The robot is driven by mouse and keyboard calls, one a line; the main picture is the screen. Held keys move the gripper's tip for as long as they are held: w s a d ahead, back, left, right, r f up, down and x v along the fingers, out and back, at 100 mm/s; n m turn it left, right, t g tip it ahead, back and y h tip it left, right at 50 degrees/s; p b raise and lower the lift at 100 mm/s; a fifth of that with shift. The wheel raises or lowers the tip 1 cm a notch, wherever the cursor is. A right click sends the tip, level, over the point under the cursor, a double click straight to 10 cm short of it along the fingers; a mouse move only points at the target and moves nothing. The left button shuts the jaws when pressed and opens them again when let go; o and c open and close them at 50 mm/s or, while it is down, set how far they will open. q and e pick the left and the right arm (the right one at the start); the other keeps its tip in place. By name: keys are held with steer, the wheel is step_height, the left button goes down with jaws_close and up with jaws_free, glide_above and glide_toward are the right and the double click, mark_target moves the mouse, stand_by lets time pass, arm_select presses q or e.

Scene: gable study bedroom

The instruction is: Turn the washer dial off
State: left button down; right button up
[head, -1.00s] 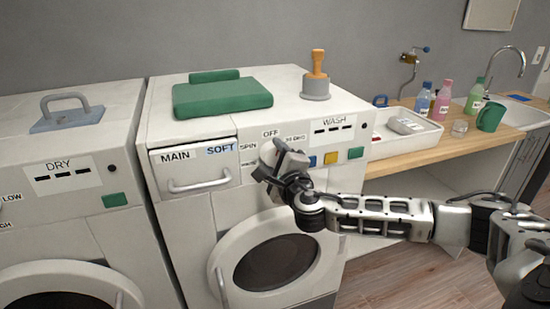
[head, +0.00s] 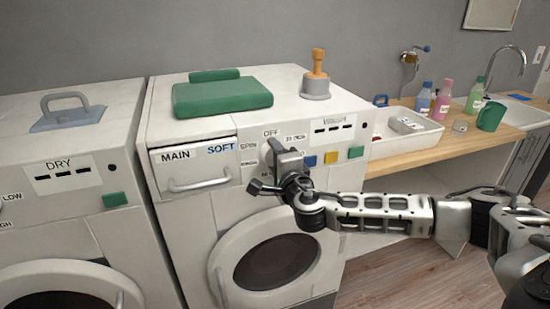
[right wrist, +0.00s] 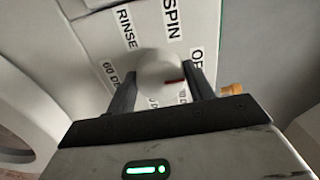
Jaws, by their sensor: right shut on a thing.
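The washer dial (right wrist: 158,70) is a round white knob with a short red mark near its right side. My right gripper (right wrist: 161,92) is shut on the dial, one dark finger on each side. In the right wrist view, the red mark points rightward, between the OFF label (right wrist: 197,58) and a partly hidden DEG label. In the head view my right gripper (head: 268,168) is at the front panel of the washer (head: 300,190) and hides most of the dial. My left gripper is out of view.
The detergent drawer (head: 195,168) is left of the dial. Yellow and green buttons (head: 331,158) are to its right. The round door (head: 275,262) is below. The dryer (head: 60,200) stands left.

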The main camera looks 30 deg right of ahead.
steer(key=o, duration=1)
steer(key=shift+c, duration=0.2)
steer(key=shift+s, duration=0.1)
steer(key=b+v, duration=0.2)
steer(key=v, duration=1.3)
steer(key=shift+s+a, duration=0.2)
steer(key=shift+s, duration=0.15)
